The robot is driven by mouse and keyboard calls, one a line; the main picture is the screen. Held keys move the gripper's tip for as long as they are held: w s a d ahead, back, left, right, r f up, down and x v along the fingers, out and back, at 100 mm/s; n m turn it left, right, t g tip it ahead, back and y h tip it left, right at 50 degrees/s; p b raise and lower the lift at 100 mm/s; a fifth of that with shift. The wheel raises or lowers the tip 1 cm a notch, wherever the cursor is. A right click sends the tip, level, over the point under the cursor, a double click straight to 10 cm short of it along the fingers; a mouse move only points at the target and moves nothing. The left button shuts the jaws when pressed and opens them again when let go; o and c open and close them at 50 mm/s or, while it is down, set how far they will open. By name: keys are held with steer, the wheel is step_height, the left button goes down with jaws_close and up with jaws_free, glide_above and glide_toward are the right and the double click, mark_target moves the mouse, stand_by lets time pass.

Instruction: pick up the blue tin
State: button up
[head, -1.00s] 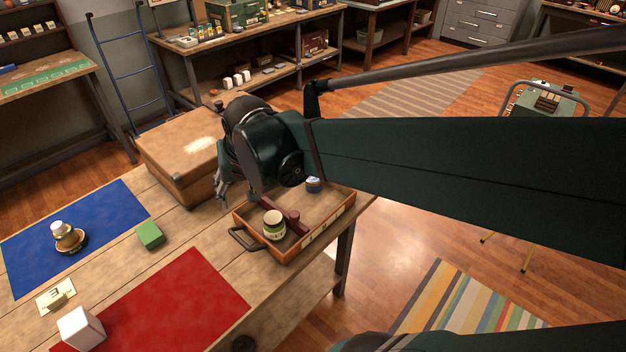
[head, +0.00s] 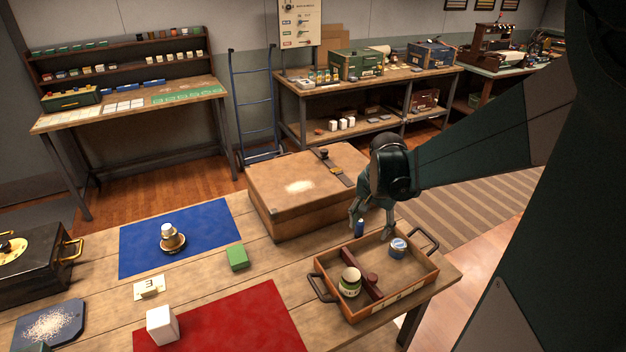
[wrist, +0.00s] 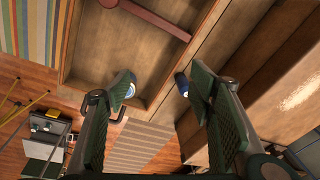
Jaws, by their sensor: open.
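My gripper (head: 371,226) points down, open and empty, over the back edge of the wooden tray (head: 333,290). A small dark blue cylinder (head: 360,228) shows by its left finger, seemingly just outside the tray's back wall. In the wrist view it (wrist: 182,84) shows between the fingers, close by the right one. A round tin with a blue and white top (head: 398,247) stands inside the tray at the right. In the wrist view it (wrist: 130,90) is partly hidden behind the left finger. I cannot tell which of the two is the blue tin.
The tray has a dark red divider (head: 358,268) and holds a green-labelled jar (head: 349,284). A large brown case (head: 300,195) stands close behind it. A green block (head: 237,257), blue mat (head: 200,225) and red mat (head: 240,325) lie to the left.

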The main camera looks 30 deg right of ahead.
mark_target(399, 243)
steer(key=d+f+m+p, duration=0.1)
steer(key=d+f, duration=0.1)
steer(key=d, duration=0.2)
steer(key=s+d+f+m+g+p, duration=0.1)
steer(key=d+f+m, duration=0.1)
steer(key=d, duration=0.2)
steer(key=d+f+m+p, duration=0.1)
steer(key=d, duration=0.3)
steer(key=shift+s+f+m+g+y+p, duration=0.3)
steer(key=shift+s+f+y+p, duration=0.05)
steer(key=shift+f+y+p, duration=0.05)
steer(key=shift+s+d+f, duration=0.1)
steer(key=shift+d+f, duration=0.15)
steer(key=shift+d, duration=0.1)
steer(key=shift+f, duration=0.15)
steer(key=shift+f, duration=1.2)
steer(key=shift+s+a+f+b, duration=0.1)
steer(key=shift+f+b, duration=0.2)
steer(key=shift+f, duration=1)
steer(key=shift+s+f+b, duration=0.1)
steer(key=shift+f+b, duration=0.2)
steer(key=shift+f, duration=1)
steer(key=c, duration=1.1)
